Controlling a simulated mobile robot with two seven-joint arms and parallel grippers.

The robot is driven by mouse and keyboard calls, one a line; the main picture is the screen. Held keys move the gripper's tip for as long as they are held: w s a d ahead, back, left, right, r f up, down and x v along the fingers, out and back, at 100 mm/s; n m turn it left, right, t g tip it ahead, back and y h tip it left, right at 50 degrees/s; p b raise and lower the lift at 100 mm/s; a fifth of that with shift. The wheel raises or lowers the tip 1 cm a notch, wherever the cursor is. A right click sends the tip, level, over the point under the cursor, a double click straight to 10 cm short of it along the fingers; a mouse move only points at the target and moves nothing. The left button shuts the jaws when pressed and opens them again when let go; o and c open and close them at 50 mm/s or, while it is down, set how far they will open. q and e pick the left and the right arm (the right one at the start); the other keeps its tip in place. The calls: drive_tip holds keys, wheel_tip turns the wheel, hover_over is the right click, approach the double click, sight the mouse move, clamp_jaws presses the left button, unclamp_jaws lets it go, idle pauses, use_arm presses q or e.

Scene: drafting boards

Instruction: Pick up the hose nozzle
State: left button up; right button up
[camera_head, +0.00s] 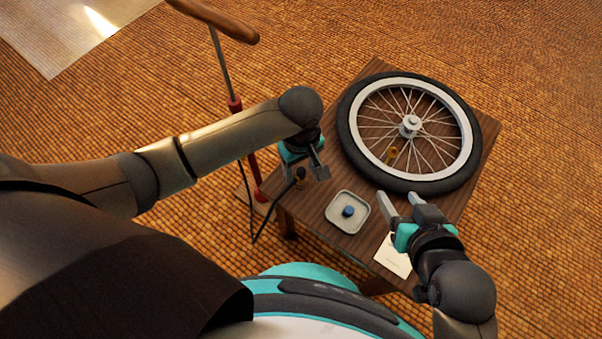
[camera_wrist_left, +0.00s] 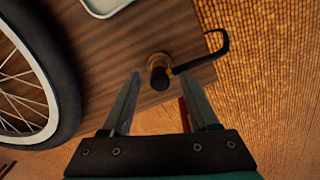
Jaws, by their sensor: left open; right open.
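The hose nozzle (camera_head: 300,174), a dark and brass-coloured piece on the end of a black hose, is at the left edge of the wooden table. In the left wrist view the nozzle (camera_wrist_left: 158,72) shows between the tips of my open left gripper (camera_wrist_left: 160,80), with the hose leading off to the right. In the head view my left gripper (camera_head: 309,174) is right at the nozzle; whether the fingers touch it, I cannot tell. My right gripper (camera_head: 400,200) is open and empty, above the table between the dish and the wheel.
A spoked bicycle wheel (camera_head: 349,150) lies on the table (camera_head: 330,232). A grey dish (camera_head: 336,218) holds a blue cap (camera_head: 348,211). A white card (camera_head: 393,257) lies near the front. A red floor pump (camera_head: 252,165) with a wooden handle stands left of the table.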

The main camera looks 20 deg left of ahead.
use_arm(q)
drive_tip(key=shift+f, duration=0.1)
clamp_jaws()
idle(0.6)
